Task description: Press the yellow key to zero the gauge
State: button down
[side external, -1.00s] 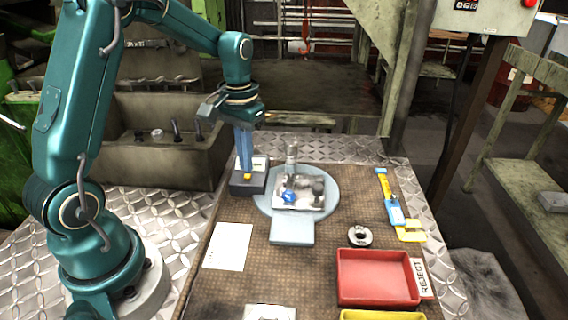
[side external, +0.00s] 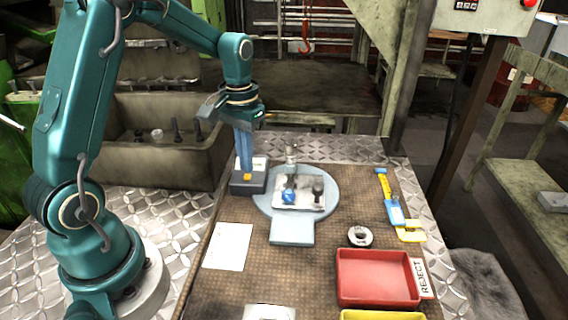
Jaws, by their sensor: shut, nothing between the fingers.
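The yellow key (side external: 247,177) sits on the front of a small dark gauge box (side external: 240,188) at the left of the brown mat. My gripper (side external: 246,168) points straight down, its blue fingers shut with nothing between them. The fingertips are at the yellow key, just behind or on top of it; I cannot tell whether they touch it. The fingers hide part of the box's pale display (side external: 260,163).
Right of the box, a round grey-blue stand (side external: 292,231) carries a metal plate with a blue knob (side external: 289,197) and an upright post. A white sheet (side external: 228,246), red tray (side external: 375,278), metal ring (side external: 360,236) and blue-yellow caliper-like tool (side external: 393,208) lie around the mat.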

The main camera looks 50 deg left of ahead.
aim_at(247, 176)
jog(key=shift+f, duration=0.85)
dwell(0.3)
jog(key=shift+r, duration=0.15)
notch_tip(247, 176, up, 9)
dwell(1.0)
jog(key=shift+s, duration=0.1)
jog(key=s+d, duration=0.1)
jog(key=s, duration=0.5)
jog(key=shift+s+d, duration=0.25)
jog(key=shift+s, duration=0.1)
dwell(0.3)
